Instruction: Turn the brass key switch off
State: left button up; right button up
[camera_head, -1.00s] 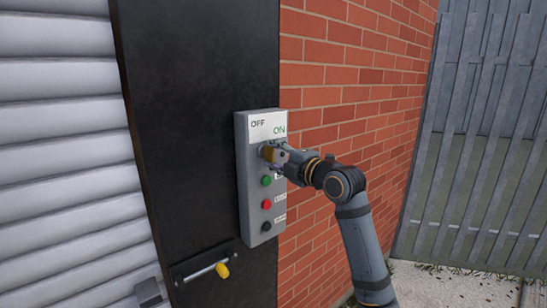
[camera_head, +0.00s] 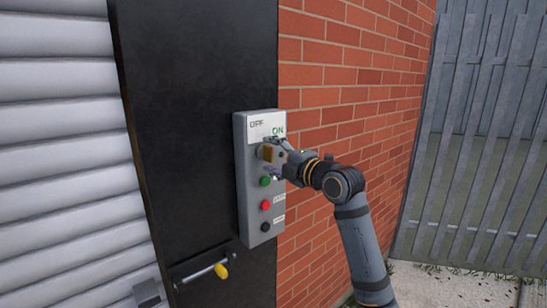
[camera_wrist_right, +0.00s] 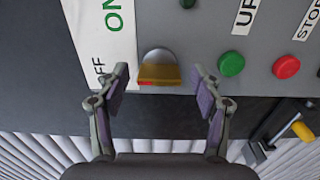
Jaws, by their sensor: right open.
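The brass key switch (camera_wrist_right: 158,72) sits on the grey control box (camera_head: 242,190), just below the white OFF/ON label (camera_head: 266,126). In the right wrist view its brass bow lies between the two fingers, with a grey round collar behind it and a small red mark at its edge. My right gripper (camera_wrist_right: 160,90) is open around the key, with a clear gap on each side. In the head view the right gripper (camera_head: 275,156) is at the box and partly covers the key. My left gripper is not in view.
Below the key are a green button (camera_head: 265,181), a red button (camera_head: 265,205) and a black button (camera_head: 265,227). A yellow-tipped handle (camera_head: 221,271) juts from the black post. A brick wall (camera_head: 340,100) lies right, a roller shutter (camera_head: 60,130) left.

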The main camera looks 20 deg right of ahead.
jog(key=v, duration=0.7)
jog(key=shift+s, duration=0.25)
jog(key=shift+d, duration=0.1)
